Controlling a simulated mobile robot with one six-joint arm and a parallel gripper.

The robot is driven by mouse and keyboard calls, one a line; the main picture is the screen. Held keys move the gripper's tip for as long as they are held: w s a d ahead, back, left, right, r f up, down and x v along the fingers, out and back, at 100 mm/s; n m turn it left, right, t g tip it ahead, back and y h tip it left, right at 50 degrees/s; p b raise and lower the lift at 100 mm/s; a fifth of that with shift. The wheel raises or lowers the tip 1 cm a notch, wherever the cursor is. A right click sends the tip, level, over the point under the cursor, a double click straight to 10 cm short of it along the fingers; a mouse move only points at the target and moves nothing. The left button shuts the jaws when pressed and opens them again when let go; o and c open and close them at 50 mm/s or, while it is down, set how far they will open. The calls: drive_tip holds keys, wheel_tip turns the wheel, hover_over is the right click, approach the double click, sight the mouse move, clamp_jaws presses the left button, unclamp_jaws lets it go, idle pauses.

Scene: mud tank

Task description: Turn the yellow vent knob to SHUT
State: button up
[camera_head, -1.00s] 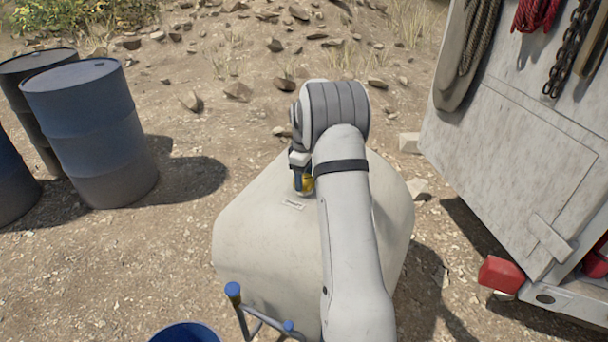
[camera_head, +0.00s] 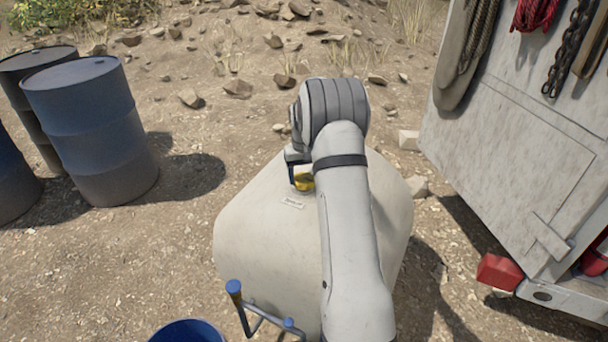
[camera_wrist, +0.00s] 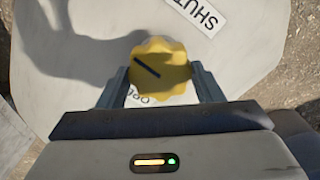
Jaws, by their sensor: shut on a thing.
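The yellow vent knob (camera_wrist: 172,54) has a scalloped rim and a dark pointer line. In the wrist view this line slants from upper left to lower right. The knob also shows in the head view (camera_head: 304,183), partly hidden by my arm. My gripper (camera_wrist: 160,74) is shut on the knob, one finger on each side. A SHUT label (camera_wrist: 193,13), upside down in the wrist view, lies up and right of the knob. A second label (camera_wrist: 140,97) below the knob is mostly hidden; it seems to read OPEN. The pointer line is not aimed at the SHUT label.
The knob sits on top of a pale tank (camera_head: 255,235). A blue-capped metal rail (camera_head: 234,288) and a blue bucket (camera_head: 186,332) are at the tank's near side. Blue drums (camera_head: 95,130) stand left. A pale vehicle panel (camera_head: 510,150) with hanging ropes and chain is right.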

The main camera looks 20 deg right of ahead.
sight(304, 178)
drive_tip(key=m, duration=0.4)
drive_tip(key=shift+m, duration=0.3)
drive_tip(key=m, duration=0.3)
drive_tip(key=shift+m, duration=0.4)
drive_tip(key=m, duration=0.4)
drive_tip(key=shift+p, duration=0.3)
drive_tip(key=m, duration=0.4)
drive_tip(key=shift+m, duration=0.4)
drive_tip(key=shift+r, duration=0.1)
drive_tip(key=o, duration=1)
drive_tip(key=shift+c, duration=0.2)
drive_tip(key=shift+r, duration=3.8)
